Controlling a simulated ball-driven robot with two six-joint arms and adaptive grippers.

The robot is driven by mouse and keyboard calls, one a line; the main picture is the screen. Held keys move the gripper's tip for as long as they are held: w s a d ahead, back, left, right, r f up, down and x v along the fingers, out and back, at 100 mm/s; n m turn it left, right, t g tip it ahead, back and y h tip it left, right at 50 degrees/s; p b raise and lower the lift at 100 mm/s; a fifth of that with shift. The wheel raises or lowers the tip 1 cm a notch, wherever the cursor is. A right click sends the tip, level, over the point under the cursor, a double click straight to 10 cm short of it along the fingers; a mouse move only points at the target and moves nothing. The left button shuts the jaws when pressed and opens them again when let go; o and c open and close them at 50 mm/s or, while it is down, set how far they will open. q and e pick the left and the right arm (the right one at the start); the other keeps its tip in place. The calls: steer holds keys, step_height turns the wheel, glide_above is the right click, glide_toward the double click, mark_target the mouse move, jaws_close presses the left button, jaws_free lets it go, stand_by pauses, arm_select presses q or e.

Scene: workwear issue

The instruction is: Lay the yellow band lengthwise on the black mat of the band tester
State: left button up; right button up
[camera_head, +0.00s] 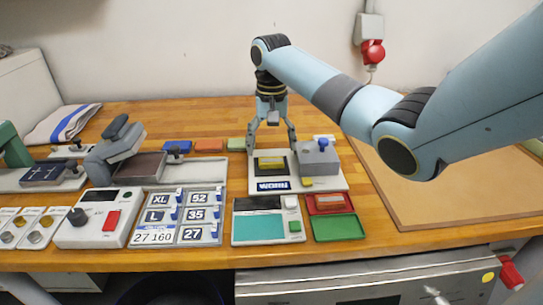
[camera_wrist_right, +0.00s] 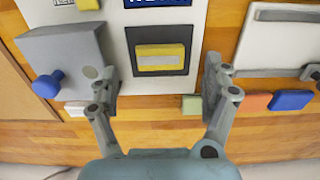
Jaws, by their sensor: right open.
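The yellow band (camera_head: 271,164) lies flat on the black mat (camera_wrist_right: 133,34) of the band tester (camera_head: 258,183). In the right wrist view the yellow band (camera_wrist_right: 160,66) shows a grey strip along it, and its long side runs parallel to the mat's longer side, inside the mat's edges. My right gripper (camera_head: 272,146) is open over the tester. In the right wrist view its fingers (camera_wrist_right: 161,78) stand apart on either side of the mat, with nothing between them gripped. My left gripper is not in view.
A grey block with a blue knob (camera_head: 322,157) stands on the tester, right of the mat. Coloured blocks (camera_head: 209,146) lie behind left. Size cards (camera_head: 178,218), a teal-screen device (camera_head: 258,228) and red and green trays (camera_head: 338,228) stand in front. A brown board (camera_head: 440,190) lies right.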

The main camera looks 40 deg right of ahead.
mark_target(271, 163)
step_height(271, 163, up, 8)
steer(key=shift+f, duration=0.2)
steer(key=shift+f, duration=0.1)
stand_by(0.5)
